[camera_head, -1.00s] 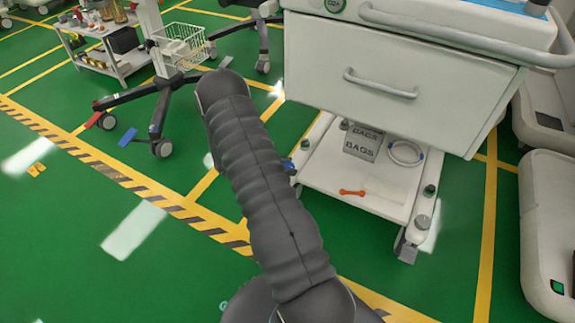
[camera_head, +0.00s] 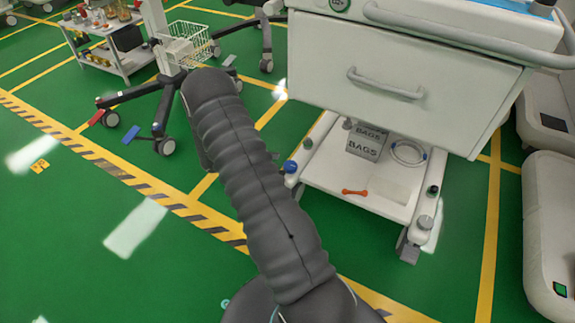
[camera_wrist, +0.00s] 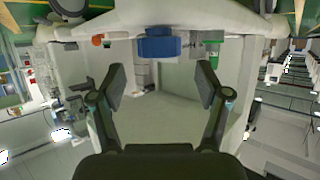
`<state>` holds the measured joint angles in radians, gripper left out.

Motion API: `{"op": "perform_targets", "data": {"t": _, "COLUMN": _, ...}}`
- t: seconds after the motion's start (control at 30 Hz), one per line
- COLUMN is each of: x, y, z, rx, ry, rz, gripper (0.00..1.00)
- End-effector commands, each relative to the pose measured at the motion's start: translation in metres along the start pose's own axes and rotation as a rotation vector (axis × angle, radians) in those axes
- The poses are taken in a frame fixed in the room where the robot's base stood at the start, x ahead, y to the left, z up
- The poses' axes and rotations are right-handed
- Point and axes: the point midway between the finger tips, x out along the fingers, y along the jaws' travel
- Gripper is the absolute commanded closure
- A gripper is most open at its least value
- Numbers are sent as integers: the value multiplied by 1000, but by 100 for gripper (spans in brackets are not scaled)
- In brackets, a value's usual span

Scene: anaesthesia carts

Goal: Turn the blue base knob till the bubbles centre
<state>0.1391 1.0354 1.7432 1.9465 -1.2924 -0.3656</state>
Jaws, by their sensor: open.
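The blue base knob (camera_head: 290,166) sits at the left edge of the white cart's low base shelf (camera_head: 385,205), just right of my arm. In the wrist view the blue knob (camera_wrist: 160,43) is at the upper middle, centred beyond the fingertips. My gripper (camera_wrist: 161,84) is open and empty, its two fingers apart, with a gap between them and the knob. My arm hides the gripper in the head view. No bubbles can be made out in either view.
A grey BAGS box (camera_head: 367,142), a white coil (camera_head: 408,153) and an orange tool (camera_head: 355,192) are on the base shelf. The cart's drawer (camera_head: 395,85) overhangs it. A wheeled stand (camera_head: 165,90) is at left.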

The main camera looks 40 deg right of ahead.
Motion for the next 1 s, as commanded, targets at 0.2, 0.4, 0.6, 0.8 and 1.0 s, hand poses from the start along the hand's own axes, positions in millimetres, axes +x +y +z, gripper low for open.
{"op": "perform_targets", "data": {"t": 0.2, "x": -41, "y": -1, "z": 0, "rx": 1, "ry": -1, "rz": -3, "gripper": 25}}
{"op": "perform_targets", "data": {"t": 0.4, "x": -61, "y": 0, "z": 0, "rx": 0, "ry": 0, "rz": -1, "gripper": 25}}
{"op": "perform_targets", "data": {"t": 0.6, "x": -66, "y": 0, "z": 0, "rx": 0, "ry": 0, "rz": 2, "gripper": 25}}
{"op": "perform_targets", "data": {"t": 0.8, "x": -65, "y": 0, "z": 0, "rx": 0, "ry": 0, "rz": 1, "gripper": 25}}
{"op": "perform_targets", "data": {"t": 1.0, "x": -65, "y": 0, "z": 0, "rx": 1, "ry": 0, "rz": 1, "gripper": 25}}
